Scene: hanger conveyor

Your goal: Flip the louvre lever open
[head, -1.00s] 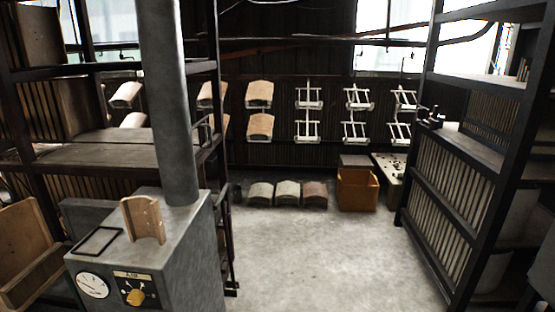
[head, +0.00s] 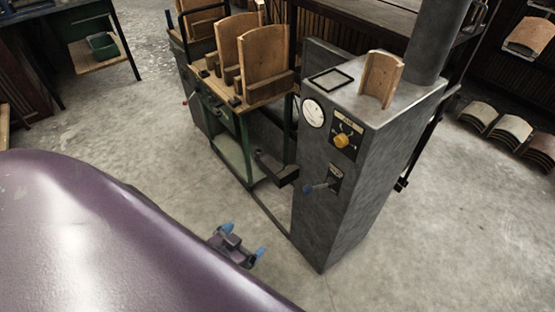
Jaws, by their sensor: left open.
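My left gripper (head: 243,243), with blue fingertips, is open and empty. It shows low in the head view, left of the cabinet and below the lever, apart from both. My right gripper is not in view.
A green-framed cart (head: 245,150) with wooden curved boards (head: 265,60) stands left of the cabinet. Stacked tiles (head: 508,130) rest at right. The floor in front is clear.

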